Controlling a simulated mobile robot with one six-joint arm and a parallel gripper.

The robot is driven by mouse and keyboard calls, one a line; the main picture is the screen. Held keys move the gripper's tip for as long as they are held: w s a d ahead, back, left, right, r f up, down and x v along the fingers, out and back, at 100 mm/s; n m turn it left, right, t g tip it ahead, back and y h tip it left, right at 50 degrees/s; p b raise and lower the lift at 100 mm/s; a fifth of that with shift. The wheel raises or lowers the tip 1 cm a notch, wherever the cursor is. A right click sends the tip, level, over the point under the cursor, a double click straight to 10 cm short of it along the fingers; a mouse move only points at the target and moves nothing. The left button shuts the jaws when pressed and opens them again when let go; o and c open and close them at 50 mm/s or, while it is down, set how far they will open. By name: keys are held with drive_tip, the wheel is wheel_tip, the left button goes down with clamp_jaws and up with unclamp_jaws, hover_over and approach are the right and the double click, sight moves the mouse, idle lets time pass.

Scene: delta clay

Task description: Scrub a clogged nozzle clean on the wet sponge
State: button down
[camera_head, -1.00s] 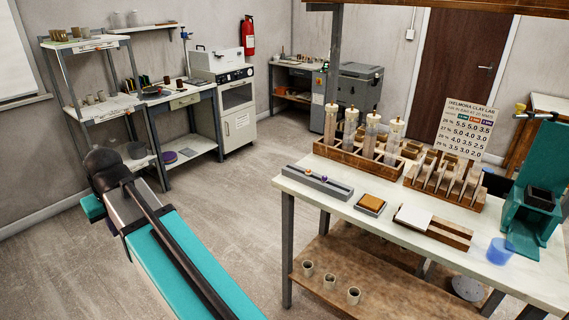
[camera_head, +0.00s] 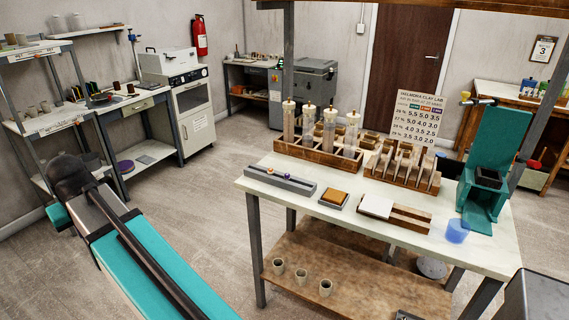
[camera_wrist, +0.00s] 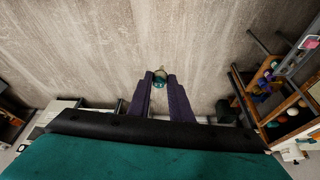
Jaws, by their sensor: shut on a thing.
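My gripper (camera_wrist: 161,88) shows in the wrist view, its two dark fingers shut on a small nozzle (camera_wrist: 160,78). The nozzle has a pale, brassy tip and a teal part between the fingers. Whether its opening is clogged is too small to tell. The wet sponge (camera_head: 334,196) is an orange-brown block in a shallow grey tray on the workbench (camera_head: 262,195) in the head view. My gripper is out of sight in the head view, and the sponge does not show in the wrist view, where bare floor lies beyond the nozzle.
A grey rail (camera_head: 281,180) with small coloured nozzles lies left of the sponge. A wooden block with a white slab (camera_head: 376,207) lies to its right. A tube rack (camera_head: 318,153), blue cup (camera_head: 457,231) and teal press (camera_head: 487,170) share the bench. Open floor lies left of it.

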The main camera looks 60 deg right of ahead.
drive_tip(key=s+d+r+m+g+h+p, duration=0.15)
drive_tip(key=s+d+m, duration=0.25)
drive_tip(key=d, duration=0.9)
drive_tip(key=s+d+f+m+h+p, duration=0.1)
drive_tip(key=s+d+m+p, duration=0.2)
drive_tip(key=d, duration=0.9)
drive_tip(key=s+d+r+m+g+h+p, duration=0.1)
drive_tip(key=s+d+m, duration=0.35)
drive_tip(key=d, duration=0.85)
drive_tip(key=s+d+m+g+p, duration=0.1)
drive_tip(key=s+d+m+p, duration=0.1)
drive_tip(key=s+d, duration=0.6)
drive_tip(key=s+d+m+g+p, duration=0.1)
drive_tip(key=s+d+m, duration=0.4)
drive_tip(key=s, duration=0.8)
drive_tip(key=s+d+r+m+g+p, duration=0.1)
drive_tip(key=s+d+m+g+p, duration=0.1)
drive_tip(key=s+d, duration=0.8)
drive_tip(key=shift+s+d+m+g+p, duration=0.35)
drive_tip(key=shift+s+m+g, duration=0.1)
drive_tip(key=shift+s+m, duration=0.2)
drive_tip(key=shift+f+y, duration=0.1)
drive_tip(key=shift+y, duration=0.15)
drive_tip(key=shift+f+b, duration=1.75)
drive_tip(key=shift+f, duration=1.4)
drive_tip(key=shift+w, duration=0.15)
drive_tip(key=shift+w+f, duration=0.2)
drive_tip(key=shift+w, duration=1.85)
